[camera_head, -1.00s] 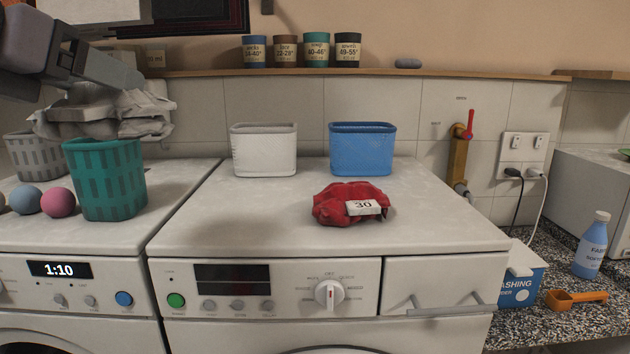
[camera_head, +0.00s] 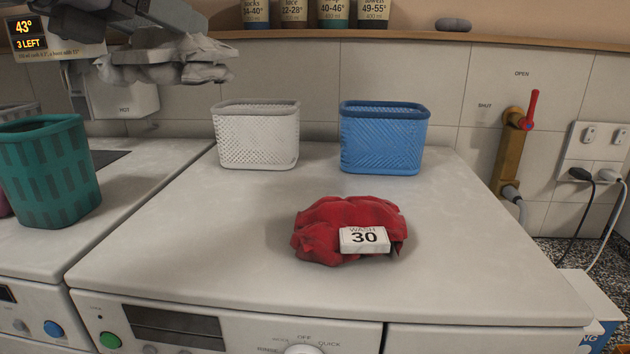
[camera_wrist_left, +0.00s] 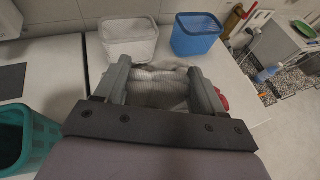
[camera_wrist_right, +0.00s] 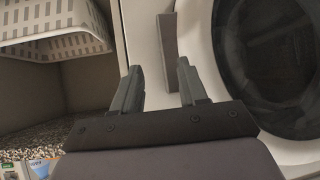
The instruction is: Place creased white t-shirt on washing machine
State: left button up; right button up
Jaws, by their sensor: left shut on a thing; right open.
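The creased white t-shirt (camera_head: 165,62) is a crumpled pale bundle at the upper left of the head view, held in the air above the machine tops. My left gripper (camera_head: 140,35) is shut on it; the shirt also shows between the fingers in the left wrist view (camera_wrist_left: 157,88). The washing machine (camera_head: 200,240) has a wide white top, bare over much of its left and front part. My right gripper (camera_wrist_right: 160,85) is open and empty in the right wrist view, low in front of a round machine door (camera_wrist_right: 270,60).
A red cloth bundle (camera_head: 330,215) with a "WASH 30" tag sits on the machine top. A white basket (camera_head: 256,140) and a blue basket (camera_head: 382,145) stand behind it. A teal basket (camera_head: 48,175) stands on the neighbouring machine at left. A tap (camera_head: 515,140) is on the wall.

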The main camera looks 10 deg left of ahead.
pick_arm(q)
jog(key=shift+s+f+b, duration=0.1)
jog(key=shift+f+b, duration=2.05)
jog(key=shift+f, duration=7.8)
jog(key=shift+f, duration=0.15)
jog(key=o, duration=1.1)
